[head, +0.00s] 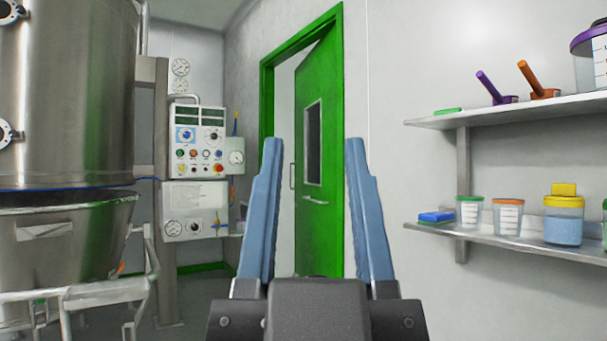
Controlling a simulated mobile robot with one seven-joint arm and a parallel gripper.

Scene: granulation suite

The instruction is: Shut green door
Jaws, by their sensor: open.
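The green door (334,120) stands ajar in its green frame (267,105) at the middle of the head view. A pale gap shows between the frame's left post and the door's left edge. The door has a narrow window (313,143) and a lever handle (315,200) below it. My gripper (314,150) is in the foreground with its two blue fingers spread wide and nothing between them. The door shows between and behind the fingers, apparently some way beyond them. The door's bottom edge is hidden by my gripper.
A large steel vessel (70,95) on a wheeled frame stands at the left. A control panel (197,140) stands left of the doorway. At the right, two wall shelves (520,242) carry scoops and lidded tubs. Some grey floor (205,300) shows between the vessel and my gripper.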

